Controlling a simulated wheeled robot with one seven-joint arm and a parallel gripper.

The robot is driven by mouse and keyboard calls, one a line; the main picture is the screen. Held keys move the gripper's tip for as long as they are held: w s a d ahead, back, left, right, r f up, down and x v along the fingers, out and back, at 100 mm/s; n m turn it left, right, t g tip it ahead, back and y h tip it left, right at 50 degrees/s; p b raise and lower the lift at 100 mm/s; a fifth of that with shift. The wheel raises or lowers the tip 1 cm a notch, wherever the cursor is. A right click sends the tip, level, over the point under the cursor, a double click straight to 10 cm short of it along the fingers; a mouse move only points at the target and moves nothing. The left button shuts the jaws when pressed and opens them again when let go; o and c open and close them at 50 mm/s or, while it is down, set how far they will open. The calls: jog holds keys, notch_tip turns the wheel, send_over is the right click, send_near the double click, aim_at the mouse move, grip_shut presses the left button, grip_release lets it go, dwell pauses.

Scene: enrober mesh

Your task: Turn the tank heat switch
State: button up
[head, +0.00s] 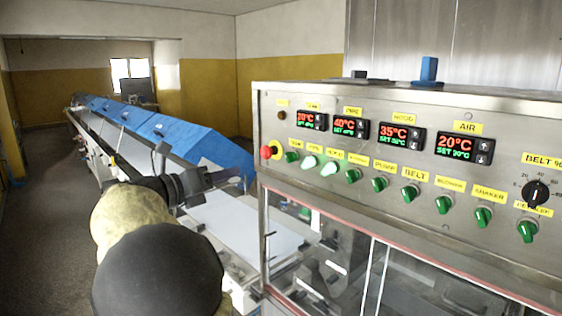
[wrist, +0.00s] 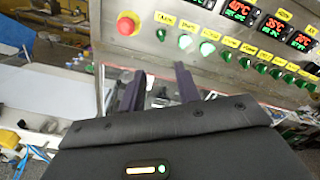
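The tank heat switch appears to be the leftmost green knob (head: 291,157) in the row on the steel control panel (head: 290,188); its small label is hard to read. It also shows in the wrist view (wrist: 161,34), beside the red emergency button (wrist: 127,24), and is unlit. The first display (head: 311,120) reads 20°C. My gripper (head: 215,175) is left of the panel's left edge, apart from the switch. In the wrist view its two dark fingers (wrist: 157,85) stand apart with nothing between them.
Two lit switches (head: 319,165) sit just right of the leftmost knob, then several green ones. The red emergency button (head: 270,151) juts out at the panel's left end. Glass doors (head: 340,265) lie below. A long blue-covered conveyor (head: 165,130) runs behind my arm.

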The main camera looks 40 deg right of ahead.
aim_at(286, 157)
jog(key=shift+r, duration=0.2)
jog(key=shift+d, duration=0.15)
jog(key=d+p, duration=0.1)
jog(key=d, duration=0.4)
jog(key=w+d+p, duration=0.1)
jog(key=d+p, duration=0.1)
jog(key=d, duration=0.4)
jog(key=d+p, duration=0.2)
jog(key=d, duration=0.4)
jog(key=shift+w+d, duration=0.1)
jog(key=shift+w, duration=0.05)
grip_shut()
